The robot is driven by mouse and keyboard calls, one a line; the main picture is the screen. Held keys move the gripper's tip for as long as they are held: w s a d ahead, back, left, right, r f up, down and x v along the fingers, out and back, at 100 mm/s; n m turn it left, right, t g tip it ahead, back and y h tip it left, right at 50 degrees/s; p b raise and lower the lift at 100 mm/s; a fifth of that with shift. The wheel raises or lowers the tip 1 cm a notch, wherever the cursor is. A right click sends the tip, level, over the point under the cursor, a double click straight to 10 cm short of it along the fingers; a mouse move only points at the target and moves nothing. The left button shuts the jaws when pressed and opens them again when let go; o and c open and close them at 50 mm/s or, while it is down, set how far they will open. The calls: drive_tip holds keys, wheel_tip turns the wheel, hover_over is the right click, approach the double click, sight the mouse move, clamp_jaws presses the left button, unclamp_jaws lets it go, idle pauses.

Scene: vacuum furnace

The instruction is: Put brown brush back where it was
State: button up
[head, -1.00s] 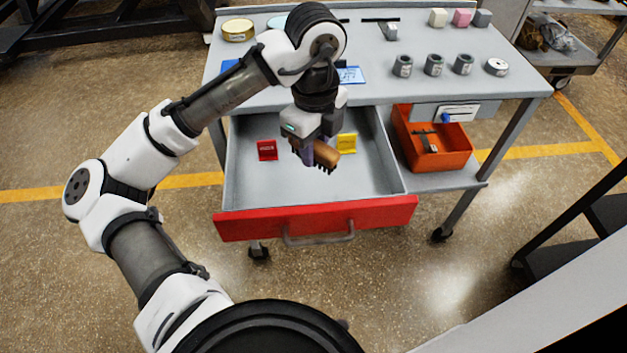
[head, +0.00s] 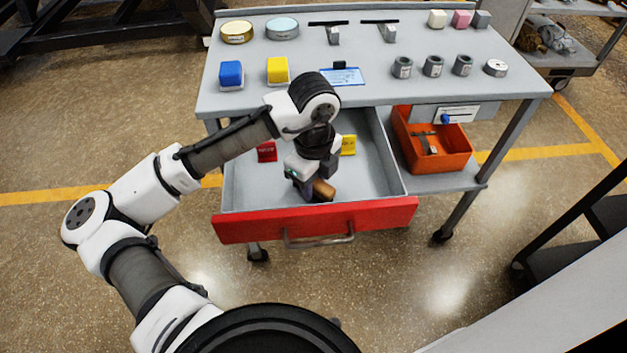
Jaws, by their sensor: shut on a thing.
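The brown brush (head: 323,190) is low inside the open drawer (head: 372,186), near its red front. My gripper (head: 307,190) is shut on the brush and points down into the drawer. The gripper hides part of the brush, and its bristles are mostly hidden. I cannot tell whether the brush touches the drawer floor.
In the drawer's back part are a red card (head: 267,151) and a yellow card (head: 348,145). The grey tabletop (head: 375,90) above holds blocks, tins and several grey rings. An orange bin (head: 440,160) stands on the shelf at right. The drawer's right side is clear.

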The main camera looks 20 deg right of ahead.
drive_tip(key=shift+f, duration=0.2)
drive_tip(key=o, duration=1)
drive_tip(key=shift+o, duration=0.2)
